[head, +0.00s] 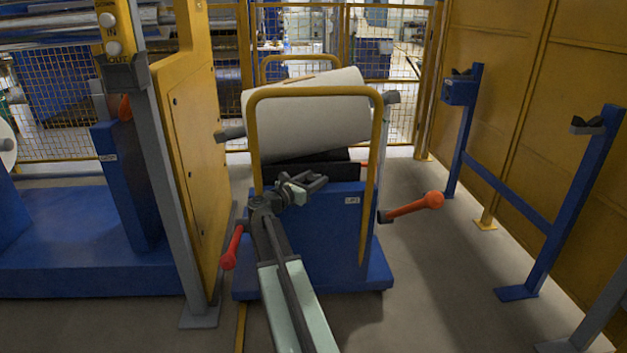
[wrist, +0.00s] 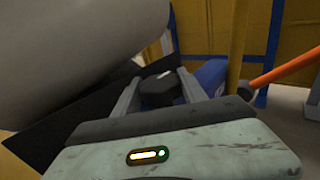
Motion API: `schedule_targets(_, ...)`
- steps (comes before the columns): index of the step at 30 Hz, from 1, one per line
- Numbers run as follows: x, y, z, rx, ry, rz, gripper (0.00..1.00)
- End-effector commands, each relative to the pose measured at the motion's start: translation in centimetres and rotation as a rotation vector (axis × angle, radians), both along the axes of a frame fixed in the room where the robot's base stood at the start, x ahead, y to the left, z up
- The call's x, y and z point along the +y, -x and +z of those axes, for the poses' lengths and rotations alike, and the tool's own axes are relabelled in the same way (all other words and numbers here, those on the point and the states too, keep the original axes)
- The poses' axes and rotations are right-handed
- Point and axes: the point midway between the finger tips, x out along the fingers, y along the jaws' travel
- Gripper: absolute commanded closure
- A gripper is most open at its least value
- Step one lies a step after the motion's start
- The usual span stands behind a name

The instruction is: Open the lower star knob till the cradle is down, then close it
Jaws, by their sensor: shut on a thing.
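My gripper (head: 316,182) is at the upper front of the blue cart (head: 335,225), below the roll. In the wrist view its two fingers (wrist: 160,97) are closed about a dark knob (wrist: 160,88). I take this for the star knob; in the head view the gripper hides it. The black cradle (head: 335,158) lies under the large pale roll (head: 310,115), which is tilted with its right end higher. The cradle's dark slanted plate (wrist: 70,128) and the grey roll (wrist: 60,50) fill the left of the wrist view. Whether the cradle is fully down, I cannot tell.
A yellow hoop handle (head: 315,92) stands in front of the roll. Red-ended levers stick out at the cart's left (head: 232,248) and right (head: 412,207). A yellow machine panel (head: 195,150) is close on the left. A blue stand (head: 520,190) is at right, with clear floor between.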

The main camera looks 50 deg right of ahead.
Motion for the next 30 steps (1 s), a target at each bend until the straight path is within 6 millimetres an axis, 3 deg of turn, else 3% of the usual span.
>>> schedule_targets(6, 0.0, 0.0, 0.0, -0.001, 0.0, 0.0, 0.91)
schedule_targets(7, 0.0, 0.0, 0.0, -0.001, 0.0, 0.0, 0.45)
schedule_targets(9, 0.0, 0.0, 0.0, -0.001, 0.0, 0.0, 0.29)
schedule_targets(20, 0.5, 0.1, 0.0, 0.0, 0.0, 0.001, 0.29)
schedule_targets(30, 6.7, 0.5, 0.0, 0.0, 0.0, 0.002, 0.29)
